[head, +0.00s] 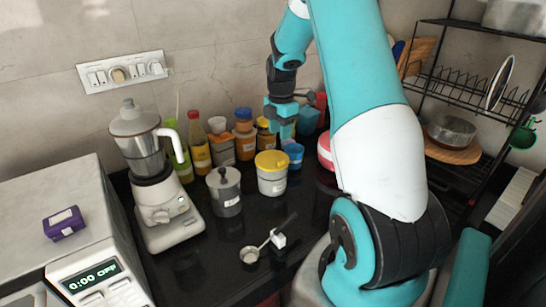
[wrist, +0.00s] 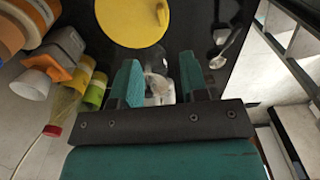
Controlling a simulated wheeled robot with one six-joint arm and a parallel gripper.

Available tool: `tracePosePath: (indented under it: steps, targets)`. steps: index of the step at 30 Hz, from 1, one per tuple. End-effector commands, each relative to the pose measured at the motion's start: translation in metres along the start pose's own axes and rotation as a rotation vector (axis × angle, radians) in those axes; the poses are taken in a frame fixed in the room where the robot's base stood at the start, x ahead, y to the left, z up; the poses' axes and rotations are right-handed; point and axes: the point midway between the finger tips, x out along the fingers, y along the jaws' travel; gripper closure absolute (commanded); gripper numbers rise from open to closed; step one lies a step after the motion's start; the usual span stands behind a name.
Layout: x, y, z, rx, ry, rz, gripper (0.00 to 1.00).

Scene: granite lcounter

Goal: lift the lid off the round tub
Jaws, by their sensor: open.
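The round tub (head: 271,183) is white with a pale label and stands upright on the black counter. Its flat yellow lid (head: 272,160) sits on top. In the wrist view the lid (wrist: 133,15) is a yellow disc at the top edge, partly cut off, beyond my fingertips. My gripper (head: 283,128) is above the counter, up and slightly right of the lid in the head view, apart from it. In the wrist view my gripper (wrist: 160,75) has its two teal fingers spread, with no object held. A pale, shiny item shows beyond the gap, too unclear to name.
A grey canister with a knob (head: 224,192) stands left of the tub, near a blender (head: 157,185). Bottles and jars (head: 198,142) crowd behind. A small blue tub (head: 294,154) stands close at right. A measuring spoon (head: 265,243) lies in front.

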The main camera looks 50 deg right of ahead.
Motion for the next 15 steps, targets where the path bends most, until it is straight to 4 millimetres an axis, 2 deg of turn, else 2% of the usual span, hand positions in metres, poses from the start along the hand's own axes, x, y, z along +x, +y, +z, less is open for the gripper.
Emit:
tracePosePath:
  steps: [6, 15]
  targets:
    - [0.041, -0.001, -0.001, 0.000, 0.002, -0.003, 0.60]
    - [0.064, -0.002, -0.001, 0.000, 0.002, -0.004, 0.60]
